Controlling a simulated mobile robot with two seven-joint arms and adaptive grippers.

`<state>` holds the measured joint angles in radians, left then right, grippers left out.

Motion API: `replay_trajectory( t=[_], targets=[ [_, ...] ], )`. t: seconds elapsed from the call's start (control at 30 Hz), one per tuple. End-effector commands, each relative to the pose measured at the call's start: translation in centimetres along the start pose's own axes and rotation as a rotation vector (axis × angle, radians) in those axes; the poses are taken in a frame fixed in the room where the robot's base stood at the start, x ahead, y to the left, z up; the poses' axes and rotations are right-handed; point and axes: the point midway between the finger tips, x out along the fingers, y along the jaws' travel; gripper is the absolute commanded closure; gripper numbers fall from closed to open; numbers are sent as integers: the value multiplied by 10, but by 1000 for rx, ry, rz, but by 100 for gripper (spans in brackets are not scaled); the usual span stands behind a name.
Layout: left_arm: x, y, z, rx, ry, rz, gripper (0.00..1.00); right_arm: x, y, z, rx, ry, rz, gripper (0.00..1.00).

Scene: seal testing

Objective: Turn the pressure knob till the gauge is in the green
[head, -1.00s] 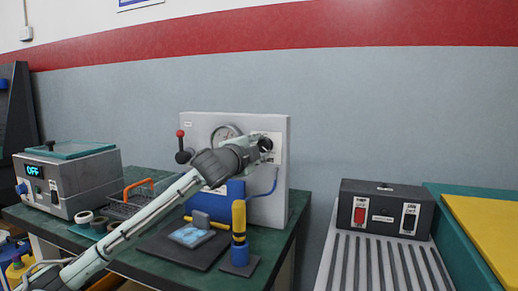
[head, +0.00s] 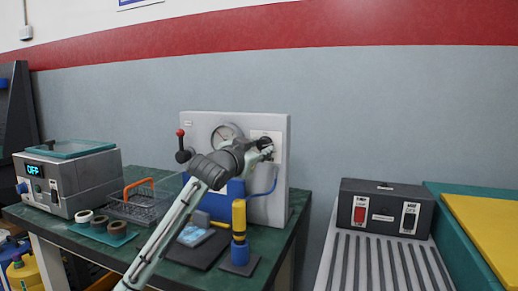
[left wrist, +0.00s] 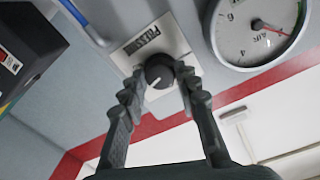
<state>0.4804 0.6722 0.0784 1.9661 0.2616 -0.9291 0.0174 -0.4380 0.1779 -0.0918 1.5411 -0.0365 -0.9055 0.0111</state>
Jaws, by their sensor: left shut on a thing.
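The black pressure knob (left wrist: 158,71) sits on a white plate marked "PRESSURE", with a white pointer line on its face. My left gripper (left wrist: 160,78) has a finger on each side of the knob and is shut on it. In the head view the left gripper (head: 265,149) is at the knob's plate and hides most of the knob. The round gauge (left wrist: 250,28) is beside the knob, partly cut off by the frame. The gauge also shows in the head view (head: 226,136), partly behind my arm. My right gripper is not in view.
The grey panel (head: 201,124) carries a red-tipped lever (head: 181,146). On the green bench stand a blue-and-yellow cylinder (head: 239,230), a wire basket (head: 137,208), tape rolls (head: 100,223) and a box reading OFF (head: 68,180). A ridged conveyor (head: 380,265) is at right.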

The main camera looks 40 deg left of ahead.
Motion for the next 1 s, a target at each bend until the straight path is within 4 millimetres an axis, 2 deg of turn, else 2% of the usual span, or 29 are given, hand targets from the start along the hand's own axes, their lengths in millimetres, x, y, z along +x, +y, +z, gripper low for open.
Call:
replay_trajectory(
  t=[0.4,0.97,1.0],
  targets=[
    [0,1,0,-190,8,0,98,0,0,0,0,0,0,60],
    [0,1,0,-216,9,0,98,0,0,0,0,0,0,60],
    [0,1,0,-215,9,0,66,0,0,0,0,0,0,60]
  ],
)
